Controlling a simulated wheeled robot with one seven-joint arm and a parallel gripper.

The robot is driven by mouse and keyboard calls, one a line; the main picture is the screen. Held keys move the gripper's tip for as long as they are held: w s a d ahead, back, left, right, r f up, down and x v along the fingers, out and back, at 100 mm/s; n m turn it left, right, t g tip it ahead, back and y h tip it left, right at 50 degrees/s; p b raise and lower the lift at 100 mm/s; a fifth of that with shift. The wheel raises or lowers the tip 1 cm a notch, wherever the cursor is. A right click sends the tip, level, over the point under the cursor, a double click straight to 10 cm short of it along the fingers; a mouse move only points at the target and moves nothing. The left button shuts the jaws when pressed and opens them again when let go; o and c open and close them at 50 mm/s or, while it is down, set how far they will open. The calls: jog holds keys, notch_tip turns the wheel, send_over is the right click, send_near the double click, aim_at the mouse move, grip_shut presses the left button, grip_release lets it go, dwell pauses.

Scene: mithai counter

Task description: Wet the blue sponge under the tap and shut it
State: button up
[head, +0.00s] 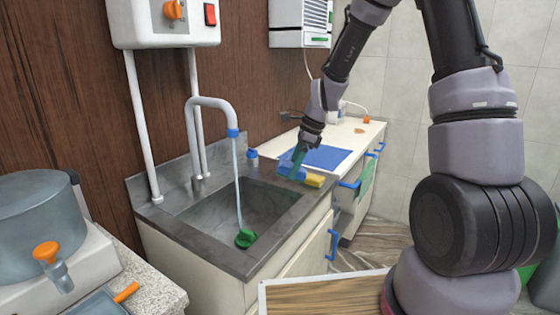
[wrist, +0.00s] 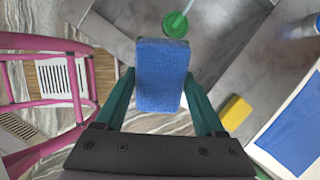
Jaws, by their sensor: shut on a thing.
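The blue sponge (wrist: 160,75) is between the green fingers of my gripper (wrist: 160,100), which is shut on it. In the head view my gripper (head: 296,162) is over the sink's far right corner, with the sponge partly hidden at its fingertips. The grey tap (head: 210,102) has a blue nozzle (head: 233,133), and a stream of water (head: 238,185) runs from it into the sink (head: 215,215). The stream falls on a green round thing (head: 245,238), also in the wrist view (wrist: 176,25). The sponge is apart from the stream.
A yellow sponge (head: 315,181) lies on the sink's rim beside my gripper. A blue mat (head: 325,157) lies on the white counter behind. A blue-topped fitting (head: 252,154) stands behind the basin. A water dispenser (head: 40,225) is at left. A pink stool (wrist: 45,100) shows in the wrist view.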

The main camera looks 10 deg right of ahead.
aim_at(279, 165)
jog(key=a+r+m+t, duration=0.1)
jog(key=m, duration=0.1)
jog(key=s+a+r+m+t, duration=0.1)
jog(key=a+m, duration=0.1)
jog(key=s+a+r+m+t, duration=0.1)
jog(key=m, duration=0.1)
jog(key=shift+s+a+r, duration=0.15)
jog(key=shift+s+a, duration=0.05)
jog(key=w+a+f, duration=0.2)
jog(key=w+a, duration=0.7)
jog(key=a, duration=0.1)
jog(key=shift+w+a+f+m, duration=0.2)
jog(key=shift+f+m, duration=0.1)
jog(key=shift+f, duration=0.1)
dwell(0.5)
jog(key=s+d, duration=0.5)
jog(key=d, duration=0.1)
jog(key=shift+s, duration=0.2)
dwell(0.3)
dwell(1.0)
jog(key=shift+s+d+r, duration=1.7)
jog(key=shift+d+r, duration=0.15)
jog(key=shift+r, duration=0.15)
